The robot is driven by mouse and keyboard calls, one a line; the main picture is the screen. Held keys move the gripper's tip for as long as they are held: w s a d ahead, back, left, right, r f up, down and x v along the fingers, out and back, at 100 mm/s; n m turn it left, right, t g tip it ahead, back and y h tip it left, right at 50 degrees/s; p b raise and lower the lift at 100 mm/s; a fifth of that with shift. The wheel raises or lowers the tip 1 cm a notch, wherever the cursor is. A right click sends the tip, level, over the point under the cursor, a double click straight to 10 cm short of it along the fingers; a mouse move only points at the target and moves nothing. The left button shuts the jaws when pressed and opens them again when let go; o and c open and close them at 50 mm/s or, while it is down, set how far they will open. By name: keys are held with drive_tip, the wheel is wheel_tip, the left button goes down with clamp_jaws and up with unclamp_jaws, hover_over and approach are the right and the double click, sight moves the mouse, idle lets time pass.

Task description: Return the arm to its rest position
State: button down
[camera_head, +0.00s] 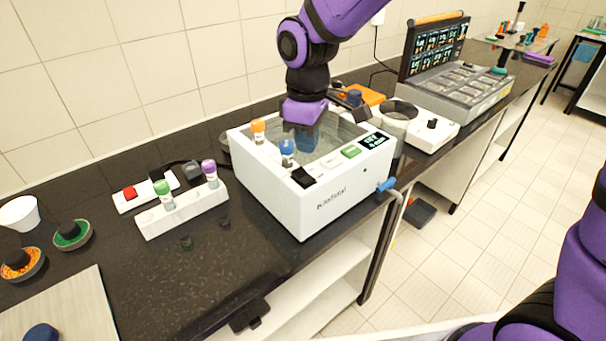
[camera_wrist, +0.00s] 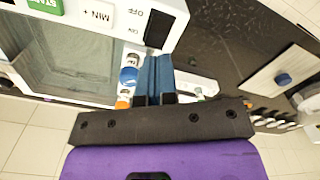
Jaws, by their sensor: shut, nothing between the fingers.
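My purple and black arm reaches down from the top of the head view over a white bath-like device (camera_head: 335,205). My gripper (camera_head: 306,142) has blue fingers and hangs over the device's open basin, pointing down. In the wrist view the fingers (camera_wrist: 153,62) are together with nothing between them. An orange-capped vial (camera_head: 258,131) stands at the left rim. I cannot tell how high the fingertips are above the basin floor.
A white rack (camera_head: 182,213) with green-capped and purple-capped vials stands left of the device. A white scale-like unit (camera_head: 432,133) and a grey tray machine (camera_head: 460,90) stand to the right. A tiled wall is close behind. The dark counter in front of the rack is clear.

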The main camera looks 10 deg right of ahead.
drive_tip(key=s+d+r+m+t, duration=0.1)
drive_tip(key=s+d+r+m, duration=0.2)
drive_tip(key=d+r, duration=0.4)
drive_tip(key=s+d+r+m+t, duration=0.2)
drive_tip(key=s+d+r+m, duration=0.15)
drive_tip(key=d, duration=0.45)
drive_tip(key=s+d+r+m+t, duration=0.1)
drive_tip(key=s+d+r+m, duration=0.1)
drive_tip(key=s, duration=0.4)
drive_tip(key=s+d+r+m+t, duration=0.1)
drive_tip(key=s+d+r+m, duration=0.1)
drive_tip(key=s+d+m, duration=0.2)
drive_tip(key=shift+s+d, duration=1)
drive_tip(key=shift+d, duration=0.8)
